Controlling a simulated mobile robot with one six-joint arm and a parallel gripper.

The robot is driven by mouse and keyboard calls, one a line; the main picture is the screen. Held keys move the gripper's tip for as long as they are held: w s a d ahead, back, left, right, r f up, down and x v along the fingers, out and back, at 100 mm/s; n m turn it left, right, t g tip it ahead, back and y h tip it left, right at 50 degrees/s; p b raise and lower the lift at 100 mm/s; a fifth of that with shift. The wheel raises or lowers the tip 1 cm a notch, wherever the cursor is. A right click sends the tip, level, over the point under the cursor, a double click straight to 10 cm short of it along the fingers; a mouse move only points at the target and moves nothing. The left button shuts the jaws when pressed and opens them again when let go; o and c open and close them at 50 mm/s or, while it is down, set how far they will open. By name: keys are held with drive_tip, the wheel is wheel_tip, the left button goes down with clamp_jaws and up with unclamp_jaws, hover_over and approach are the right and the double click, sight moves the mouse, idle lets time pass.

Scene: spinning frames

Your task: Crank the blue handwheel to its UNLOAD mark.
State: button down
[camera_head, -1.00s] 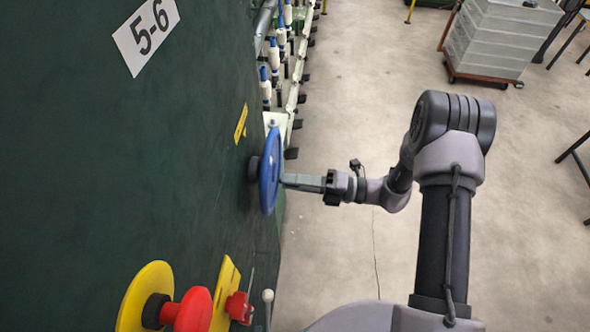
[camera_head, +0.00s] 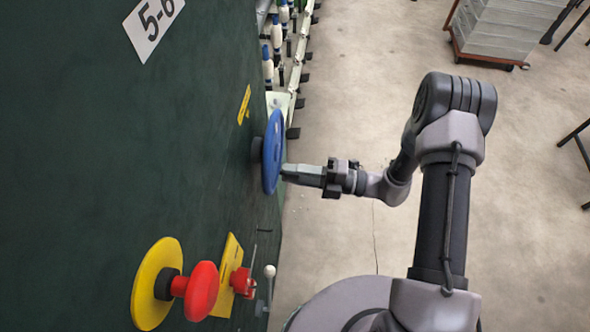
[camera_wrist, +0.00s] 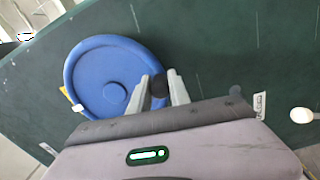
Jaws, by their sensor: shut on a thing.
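The blue handwheel (camera_head: 273,152) stands out from the dark green machine panel. In the wrist view the wheel (camera_wrist: 88,62) shows nearly face on, with a raised hub. My gripper (camera_head: 286,172) is at the wheel's outer face, toward its lower edge in the head view. In the wrist view my two fingers (camera_wrist: 160,88) are shut on the wheel's dark crank knob (camera_wrist: 158,84), at the wheel's right rim. A small white label (camera_wrist: 259,105) is on the panel right of the wheel; I cannot read it surely as the UNLOAD mark.
A red mushroom button (camera_head: 202,291) on a yellow disc (camera_head: 146,290) and a red switch (camera_head: 242,281) on a yellow plate project from the panel nearby. Rows of spindles (camera_head: 277,35) lie beyond the wheel. A grey crate stack (camera_head: 505,28) stands on open floor.

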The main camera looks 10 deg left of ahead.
drive_tip(key=c, duration=1.2)
unclamp_jaws()
drive_tip(key=shift+c, duration=0.2)
drive_tip(key=d+b, duration=0.1)
drive_tip(key=d, duration=1.6)
drive_tip(key=shift+w+d+f, duration=0.25)
drive_tip(key=shift+w+f, duration=0.05)
drive_tip(key=shift+w, duration=0.15)
